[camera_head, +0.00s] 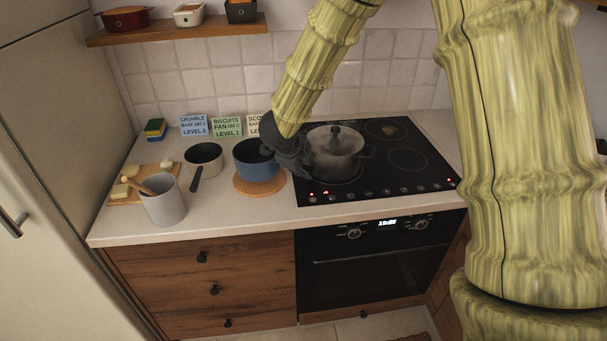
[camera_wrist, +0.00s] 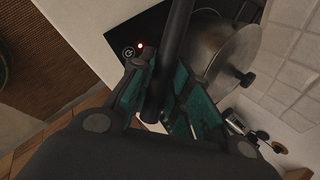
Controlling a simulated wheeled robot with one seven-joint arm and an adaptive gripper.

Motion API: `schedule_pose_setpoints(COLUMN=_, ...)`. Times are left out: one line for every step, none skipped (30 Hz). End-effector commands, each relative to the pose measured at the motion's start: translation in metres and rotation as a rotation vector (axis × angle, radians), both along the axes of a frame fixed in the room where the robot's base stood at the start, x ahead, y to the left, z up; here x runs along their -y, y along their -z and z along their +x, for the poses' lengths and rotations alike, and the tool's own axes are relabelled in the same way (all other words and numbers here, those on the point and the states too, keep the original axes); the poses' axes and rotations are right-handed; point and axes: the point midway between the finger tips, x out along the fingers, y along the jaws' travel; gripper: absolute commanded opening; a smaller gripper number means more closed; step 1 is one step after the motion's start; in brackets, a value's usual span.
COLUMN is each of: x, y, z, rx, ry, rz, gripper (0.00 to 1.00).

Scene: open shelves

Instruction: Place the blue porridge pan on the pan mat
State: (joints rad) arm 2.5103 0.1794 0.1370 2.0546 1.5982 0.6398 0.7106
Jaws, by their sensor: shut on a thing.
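The blue porridge pan (camera_head: 256,164) is upright at the left of the hob. It is over the round cork pan mat (camera_head: 259,187), whose rim shows around the pan's lower front. I cannot tell whether the pan touches the mat or is held just above it. My gripper (camera_head: 278,148) is at the pan's right rear side, and its fingertips are hidden in the head view. In the wrist view my gripper (camera_wrist: 160,104) has its teal pads shut on a long dark handle (camera_wrist: 174,45). The blue pan body is not visible there.
A steel lidded pot (camera_head: 334,154) stands on the black hob (camera_head: 402,187), close right of my gripper. A dark-handled saucepan (camera_head: 203,158) stands just left of the blue pan. A grey utensil pot (camera_head: 165,202) stands front left. Recipe cards (camera_head: 227,126) stand behind.

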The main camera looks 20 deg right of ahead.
Motion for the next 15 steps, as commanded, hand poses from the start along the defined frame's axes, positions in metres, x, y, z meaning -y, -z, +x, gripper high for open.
schedule_pose_setpoints(x=0.002, y=-0.002, z=0.006, rx=0.001, ry=0.002, rz=0.000, gripper=0.00)
schedule_pose_setpoints(x=0.002, y=0.002, z=0.005, rx=-0.001, ry=0.001, rz=0.000, gripper=0.00)
schedule_pose_setpoints(x=0.002, y=0.008, z=0.005, rx=-0.001, ry=0.000, rz=-0.001, gripper=0.00)
schedule_pose_setpoints(x=0.001, y=0.012, z=0.005, rx=-0.002, ry=-0.001, rz=-0.001, gripper=0.00)
schedule_pose_setpoints(x=0.001, y=0.015, z=0.004, rx=-0.002, ry=-0.001, rz=-0.001, gripper=0.00)
schedule_pose_setpoints(x=0.002, y=0.020, z=0.004, rx=-0.001, ry=0.000, rz=-0.001, gripper=0.00)
schedule_pose_setpoints(x=0.002, y=0.023, z=0.005, rx=-0.001, ry=0.000, rz=-0.001, gripper=0.00)
schedule_pose_setpoints(x=0.002, y=0.025, z=0.005, rx=0.001, ry=0.000, rz=-0.001, gripper=0.00)
schedule_pose_setpoints(x=0.002, y=0.029, z=0.005, rx=0.000, ry=0.000, rz=0.000, gripper=0.00)
schedule_pose_setpoints(x=0.002, y=0.031, z=0.005, rx=0.000, ry=0.000, rz=0.000, gripper=0.00)
schedule_pose_setpoints(x=0.002, y=0.032, z=0.005, rx=0.000, ry=0.001, rz=0.000, gripper=0.00)
schedule_pose_setpoints(x=0.002, y=0.034, z=0.005, rx=0.002, ry=0.000, rz=0.000, gripper=0.00)
schedule_pose_setpoints(x=0.002, y=0.034, z=0.005, rx=0.002, ry=0.000, rz=0.000, gripper=0.00)
schedule_pose_setpoints(x=0.002, y=0.035, z=0.005, rx=0.002, ry=0.000, rz=0.000, gripper=0.00)
schedule_pose_setpoints(x=0.002, y=0.035, z=0.005, rx=0.002, ry=0.000, rz=0.000, gripper=0.00)
